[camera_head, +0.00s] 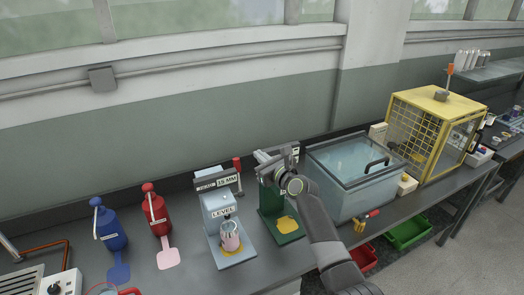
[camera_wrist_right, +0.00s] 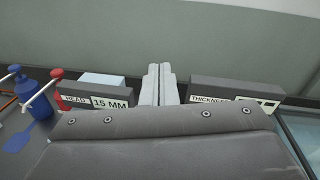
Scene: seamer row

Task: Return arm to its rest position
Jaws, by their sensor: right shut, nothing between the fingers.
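My right arm (camera_head: 326,240) comes in from the lower right of the head view and reaches over the bench. My right gripper (camera_head: 272,158) is above the green gauge stand, in front of the wall. In the right wrist view the two pale fingers of this gripper (camera_wrist_right: 159,84) are closed together with nothing between them. They point toward the wall, between the "HEAD 15 MM" sign (camera_wrist_right: 95,98) and the "THICKNESS" sign (camera_wrist_right: 235,93). My left gripper is not in view.
A grey "LEVEL" stand (camera_head: 217,203) holds a can (camera_head: 230,236), left of the green stand (camera_head: 270,205). A glass-lidded tank (camera_head: 340,190) and a yellow cage (camera_head: 428,105) stand to the right. Blue (camera_head: 111,230) and red (camera_head: 156,212) bottles stand left.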

